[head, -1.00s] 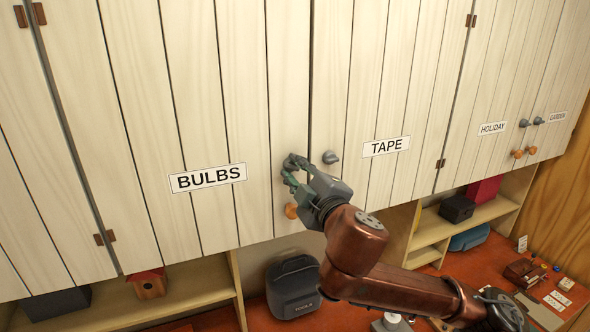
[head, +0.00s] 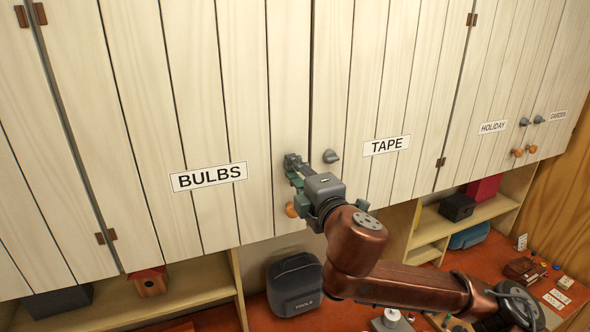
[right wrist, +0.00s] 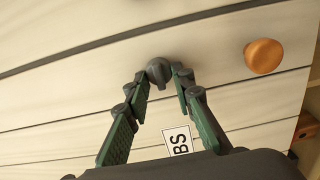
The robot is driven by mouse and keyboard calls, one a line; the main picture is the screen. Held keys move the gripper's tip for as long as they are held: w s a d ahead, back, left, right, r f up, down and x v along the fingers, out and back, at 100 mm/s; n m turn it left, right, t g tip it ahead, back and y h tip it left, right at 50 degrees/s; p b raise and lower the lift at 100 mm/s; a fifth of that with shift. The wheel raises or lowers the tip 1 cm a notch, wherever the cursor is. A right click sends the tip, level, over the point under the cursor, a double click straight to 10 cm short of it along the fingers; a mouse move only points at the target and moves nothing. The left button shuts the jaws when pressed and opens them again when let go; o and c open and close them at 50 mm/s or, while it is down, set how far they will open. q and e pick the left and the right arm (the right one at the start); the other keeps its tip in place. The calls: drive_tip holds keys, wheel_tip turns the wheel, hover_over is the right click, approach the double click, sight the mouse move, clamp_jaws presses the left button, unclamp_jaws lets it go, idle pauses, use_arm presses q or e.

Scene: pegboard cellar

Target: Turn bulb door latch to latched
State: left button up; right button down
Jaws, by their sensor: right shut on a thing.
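The bulbs door (head: 200,120) is a pale planked cabinet door with a white BULBS label (head: 208,177); it appears closed. Its latch, a small dark grey turning knob (right wrist: 158,72), sits near the door's right edge. My right gripper (head: 293,168) is at this latch, and in the right wrist view its green-padded fingers (right wrist: 160,79) stand on either side of the knob, shut on it. In the head view the fingers mostly cover the latch, so its exact angle is hard to tell. My left gripper is not in view.
A round orange knob (right wrist: 263,56) sits on the bulbs door just below the latch, close to my gripper. The TAPE door (head: 375,100) beside it has its own grey latch (head: 331,156). Below are shelves, a dark tool bag (head: 294,285) and a red worktop.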

drive_tip(key=c, duration=1.7)
unclamp_jaws()
drive_tip(key=v, duration=1.2)
